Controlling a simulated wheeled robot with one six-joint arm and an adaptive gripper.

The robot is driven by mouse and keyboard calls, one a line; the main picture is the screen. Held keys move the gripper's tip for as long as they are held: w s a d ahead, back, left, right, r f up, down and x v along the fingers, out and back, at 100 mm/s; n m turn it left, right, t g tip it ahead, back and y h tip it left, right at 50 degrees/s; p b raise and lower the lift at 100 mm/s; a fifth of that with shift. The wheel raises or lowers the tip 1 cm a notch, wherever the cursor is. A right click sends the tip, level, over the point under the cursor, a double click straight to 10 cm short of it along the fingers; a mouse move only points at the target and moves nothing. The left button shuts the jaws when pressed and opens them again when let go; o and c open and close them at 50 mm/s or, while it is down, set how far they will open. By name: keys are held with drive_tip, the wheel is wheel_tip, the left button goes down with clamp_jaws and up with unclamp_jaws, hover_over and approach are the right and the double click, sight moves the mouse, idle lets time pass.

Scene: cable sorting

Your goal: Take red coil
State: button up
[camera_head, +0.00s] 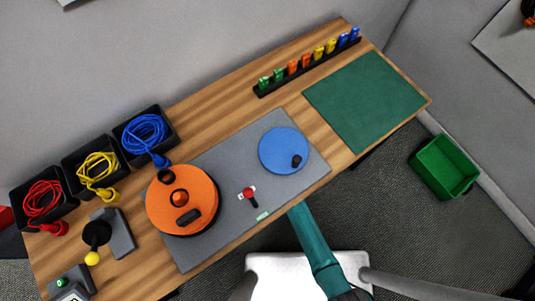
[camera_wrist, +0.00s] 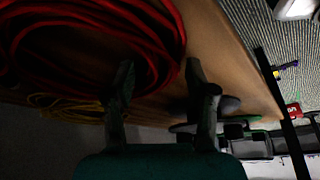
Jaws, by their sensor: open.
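In the head view a red coil (camera_head: 42,198) lies in a black bin at the far left of the table, its red plug (camera_head: 57,228) hanging over the front edge. In the wrist view large red cable loops (camera_wrist: 150,40) fill the upper left, close to the camera. I cannot tell whether they are that same coil. My gripper is outside the head view, where a teal arm link shows at the bottom.
A yellow coil (camera_head: 97,167) and blue coil (camera_head: 144,133) lie in neighbouring bins. An orange disc (camera_head: 182,200) and blue disc (camera_head: 284,151) lie on a grey mat (camera_head: 222,160). A green mat (camera_head: 366,100) is clear. A green crate (camera_head: 443,168) stands on the floor.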

drive_tip(key=shift+a+f, duration=0.1)
drive_tip(key=shift+f, duration=0.2)
clamp_jaws()
drive_tip(key=shift+r, duration=0.15)
